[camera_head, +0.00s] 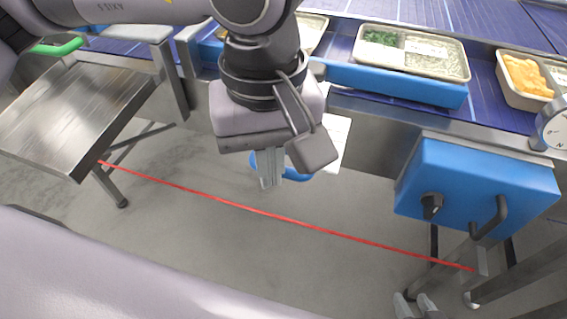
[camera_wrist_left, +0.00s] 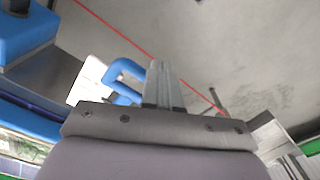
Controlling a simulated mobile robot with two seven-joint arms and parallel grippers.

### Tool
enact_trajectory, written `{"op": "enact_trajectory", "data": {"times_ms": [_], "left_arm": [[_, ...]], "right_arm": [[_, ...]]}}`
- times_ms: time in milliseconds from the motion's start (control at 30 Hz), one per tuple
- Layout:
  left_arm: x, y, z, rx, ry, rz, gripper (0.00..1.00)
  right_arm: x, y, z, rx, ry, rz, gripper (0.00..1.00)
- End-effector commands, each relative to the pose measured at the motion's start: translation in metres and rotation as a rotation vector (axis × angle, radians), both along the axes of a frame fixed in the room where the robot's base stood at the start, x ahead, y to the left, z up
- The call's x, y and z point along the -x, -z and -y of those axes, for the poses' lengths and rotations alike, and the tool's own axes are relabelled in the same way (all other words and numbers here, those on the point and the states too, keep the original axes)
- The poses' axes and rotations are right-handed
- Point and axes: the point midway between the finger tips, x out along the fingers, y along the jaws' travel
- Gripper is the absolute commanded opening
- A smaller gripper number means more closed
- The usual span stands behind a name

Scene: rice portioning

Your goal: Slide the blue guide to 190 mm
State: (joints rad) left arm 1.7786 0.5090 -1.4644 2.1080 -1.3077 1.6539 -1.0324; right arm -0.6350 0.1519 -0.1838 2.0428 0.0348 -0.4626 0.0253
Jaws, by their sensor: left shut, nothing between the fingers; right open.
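The blue guide (camera_head: 395,84) runs as a rail along the near side of the conveyor, in front of the food trays. A blue loop handle (camera_head: 298,175) shows below it, partly hidden behind my left gripper (camera_head: 270,181). The left wrist view shows this handle (camera_wrist_left: 118,70) just left of the left gripper's fingers (camera_wrist_left: 158,70). The left gripper points down and is shut and empty; I cannot tell whether it touches the handle. My right gripper (camera_head: 416,304) is open at the bottom edge, away from the guide. No millimetre scale is readable.
Trays of food (camera_head: 412,54) sit on the dark blue conveyor (camera_head: 440,14). A blue box with a knob and handle (camera_head: 475,185) hangs at the right, below a round dial (camera_head: 555,128). A steel table (camera_head: 75,105) stands left. A red line (camera_head: 290,218) crosses the floor area.

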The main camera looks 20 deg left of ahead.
Motion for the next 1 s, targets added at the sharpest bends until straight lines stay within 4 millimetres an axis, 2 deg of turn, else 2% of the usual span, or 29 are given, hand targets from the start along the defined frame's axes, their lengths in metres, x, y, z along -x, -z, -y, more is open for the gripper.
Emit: {"op": "enact_trajectory", "data": {"times_ms": [267, 1000], "left_arm": [[0.0, 0.002, 0.0, 0.0, 0.0, 0.0, 0.0], [0.0, 0.03, 0.0, 0.0, 0.0, 0.0, 0.0]], "right_arm": [[0.0, 0.002, 0.0, 0.0, 0.0, -0.001, 0.43], [0.0, 0.032, 0.0, 0.0, 0.0, -0.001, 0.43]]}}
